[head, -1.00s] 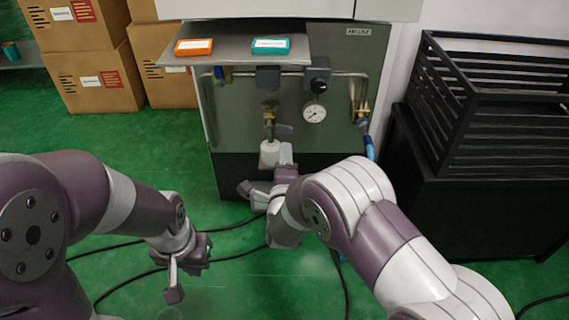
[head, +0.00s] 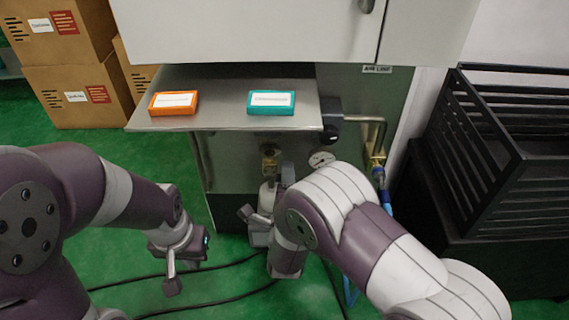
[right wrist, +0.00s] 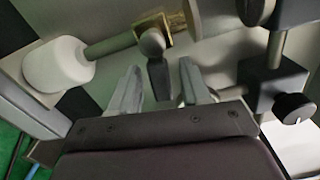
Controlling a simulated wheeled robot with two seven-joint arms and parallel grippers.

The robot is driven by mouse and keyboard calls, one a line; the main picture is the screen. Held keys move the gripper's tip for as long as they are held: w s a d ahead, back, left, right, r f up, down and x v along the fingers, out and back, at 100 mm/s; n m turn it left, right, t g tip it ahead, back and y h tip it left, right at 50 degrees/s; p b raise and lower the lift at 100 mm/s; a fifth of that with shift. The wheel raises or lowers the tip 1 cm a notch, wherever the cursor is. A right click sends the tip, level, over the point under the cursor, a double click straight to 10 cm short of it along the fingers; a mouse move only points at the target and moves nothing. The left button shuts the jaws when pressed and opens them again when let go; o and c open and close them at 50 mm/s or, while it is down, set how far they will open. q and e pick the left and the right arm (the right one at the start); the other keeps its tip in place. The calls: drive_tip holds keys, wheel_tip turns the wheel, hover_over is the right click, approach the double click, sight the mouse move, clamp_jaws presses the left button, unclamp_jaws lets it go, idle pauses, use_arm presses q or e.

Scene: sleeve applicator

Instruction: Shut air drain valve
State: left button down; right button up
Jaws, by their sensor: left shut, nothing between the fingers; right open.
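The air drain valve shows in the head view as a small brass body (head: 269,162) on the front of the metal cabinet, above a white cylinder (head: 267,196). In the right wrist view the brass body (right wrist: 178,24) is at the top, with the white cylinder (right wrist: 58,65) at the left end of its pipe. A grey lever with a rounded end (right wrist: 152,42) points down between my right fingers. My right gripper (right wrist: 160,72) is open around the lever; contact cannot be told. It is partly hidden in the head view. My left gripper (head: 173,284) is shut and empty over the floor.
A metal shelf (head: 222,112) with an orange box (head: 174,103) and a teal box (head: 272,102) juts out above the valve. A gauge (head: 321,159) and a dark knob (right wrist: 293,108) are nearby. A black crate (head: 500,150) stands right. Cables lie on the green floor.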

clamp_jaws()
drive_tip(key=shift+r+n+p, duration=0.4)
drive_tip(key=shift+n+p, duration=0.1)
drive_tip(key=shift+p, duration=0.1)
drive_tip(key=shift+n, duration=0.4)
drive_tip(key=shift+f, duration=0.1)
unclamp_jaws()
